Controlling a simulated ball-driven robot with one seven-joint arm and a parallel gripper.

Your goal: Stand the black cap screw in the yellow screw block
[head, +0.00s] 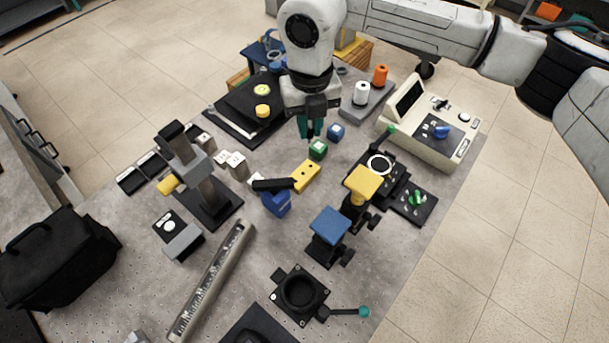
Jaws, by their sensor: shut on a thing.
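The yellow screw block (307,175) lies near the middle of the table, with dark holes in its top. My gripper (310,133) points down with its teal fingers above and behind the block, apart from it. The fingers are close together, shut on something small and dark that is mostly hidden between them. It appears to be the black cap screw, whose outline is too small to make out. I see no other clear cap screw on the table.
A blue block with a black bar (274,196) is left of the screw block. A yellow-topped stand (363,182) and a blue-topped stand (329,222) stand to the right and front.

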